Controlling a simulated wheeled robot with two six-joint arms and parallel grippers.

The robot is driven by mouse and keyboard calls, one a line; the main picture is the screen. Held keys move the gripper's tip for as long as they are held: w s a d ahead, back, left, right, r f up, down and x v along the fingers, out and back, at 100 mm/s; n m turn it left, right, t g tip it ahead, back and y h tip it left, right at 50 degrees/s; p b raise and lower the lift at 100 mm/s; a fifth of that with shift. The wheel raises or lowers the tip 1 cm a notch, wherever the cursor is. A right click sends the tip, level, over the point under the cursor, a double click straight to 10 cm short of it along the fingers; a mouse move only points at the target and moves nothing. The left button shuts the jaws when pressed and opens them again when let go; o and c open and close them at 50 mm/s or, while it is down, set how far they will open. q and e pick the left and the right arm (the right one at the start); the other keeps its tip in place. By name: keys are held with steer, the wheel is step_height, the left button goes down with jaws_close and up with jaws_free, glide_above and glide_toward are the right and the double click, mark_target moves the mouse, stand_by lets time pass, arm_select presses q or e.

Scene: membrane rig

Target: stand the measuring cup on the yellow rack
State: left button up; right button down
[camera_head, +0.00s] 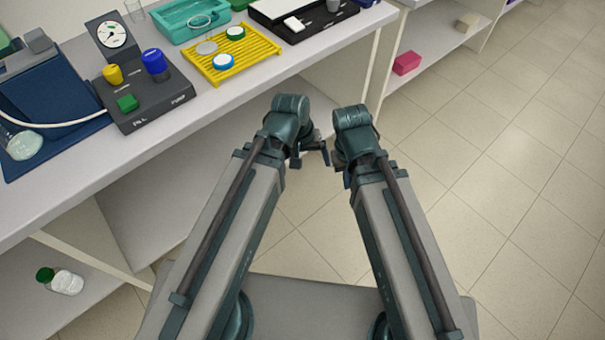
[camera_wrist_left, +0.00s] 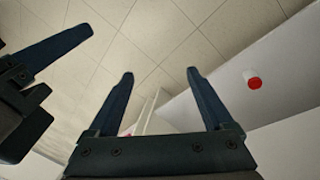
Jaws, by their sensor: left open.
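The yellow rack (camera_head: 262,50) lies on the bench at the upper middle of the head view. A green-ringed white round piece (camera_head: 235,33) and a blue-ringed one (camera_head: 223,62) are on it. A clear vessel (camera_head: 134,10), possibly the measuring cup, stands at the top edge, partly cut off. My left gripper (camera_wrist_left: 160,73) is open and empty, away from the bench. My right gripper (camera_head: 342,170) is beside it, its jaws unclear.
A dark pump box (camera_head: 150,92) with yellow, blue and green knobs and a gauge (camera_head: 112,35) stand left of the rack. The teal tray (camera_head: 178,27) is behind it, a black device (camera_head: 305,25) to the right. A bottle (camera_head: 62,281) lies on the lower shelf. Floor at right is clear.

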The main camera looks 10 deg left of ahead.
arm_select(q)
steer(key=s+m+y, duration=0.1)
steer(key=s+a+m+g+y, duration=0.1)
steer(key=s+m, duration=0.1)
steer(key=s+a+m+y, duration=0.1)
steer(key=shift+s+f+m+g+y, duration=0.25)
steer(key=shift+s+m+g+y, duration=0.05)
steer(key=shift+s+m+y, duration=0.1)
step_height(320, 180, up, 10)
steer(key=p, duration=0.9)
steer(key=shift+f+p, duration=0.2)
steer(key=shift+p, duration=0.1)
